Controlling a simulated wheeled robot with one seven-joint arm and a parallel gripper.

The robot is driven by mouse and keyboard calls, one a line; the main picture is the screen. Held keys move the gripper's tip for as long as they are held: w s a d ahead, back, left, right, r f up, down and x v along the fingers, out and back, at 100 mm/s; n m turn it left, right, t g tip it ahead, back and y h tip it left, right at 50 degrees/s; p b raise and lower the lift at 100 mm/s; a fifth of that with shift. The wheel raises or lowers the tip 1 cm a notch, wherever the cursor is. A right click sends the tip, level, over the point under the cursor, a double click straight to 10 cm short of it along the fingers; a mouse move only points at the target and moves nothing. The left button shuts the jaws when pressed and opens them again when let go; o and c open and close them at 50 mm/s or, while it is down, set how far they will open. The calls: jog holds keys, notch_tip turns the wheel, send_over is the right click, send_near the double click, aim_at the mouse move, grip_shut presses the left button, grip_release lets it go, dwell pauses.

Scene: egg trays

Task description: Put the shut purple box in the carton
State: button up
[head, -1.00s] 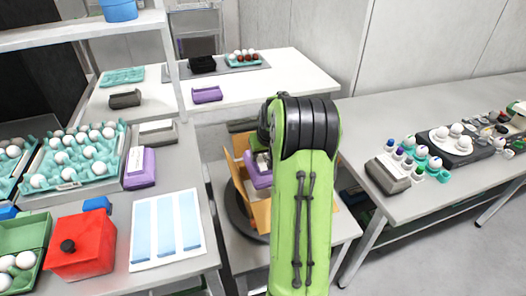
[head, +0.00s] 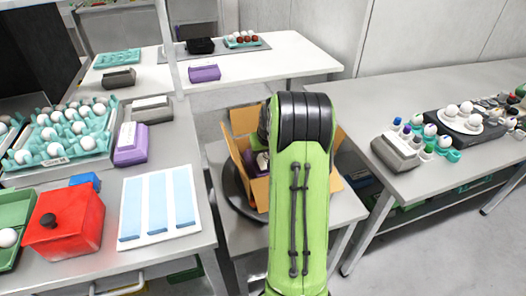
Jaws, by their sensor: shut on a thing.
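The open brown carton (head: 258,192) stands on a dark round plate on the low middle table, its flaps spread. A purple box (head: 249,161) shows within the carton's opening, left of my arm; much of it is hidden, so I cannot tell whether it rests on the bottom. My gripper (head: 262,161) is at this box, shut on it. Its fingers are mostly hidden behind my green arm. Another purple box (head: 130,150) with a pale label sits on the left table, and a further purple box (head: 204,73) sits on the back table.
On the left table are a teal egg tray (head: 60,160), a red lidded box (head: 62,225) and a white sheet with blue strips (head: 158,205). A grey box (head: 396,153) and small bottles stand on the right table. My arm hides the carton's right part.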

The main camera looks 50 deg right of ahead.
jog(key=shift+f+b, duration=0.45)
jog(key=shift+f, duration=0.05)
dwell(0.6)
jog(key=o, duration=1.2)
jog(key=shift+o, duration=0.2)
jog(key=p+v, duration=0.4)
jog(key=v, duration=1.1)
jog(key=shift+s+r, duration=0.25)
jog(key=shift+r, duration=0.05)
jog(key=shift+a, duration=0.15)
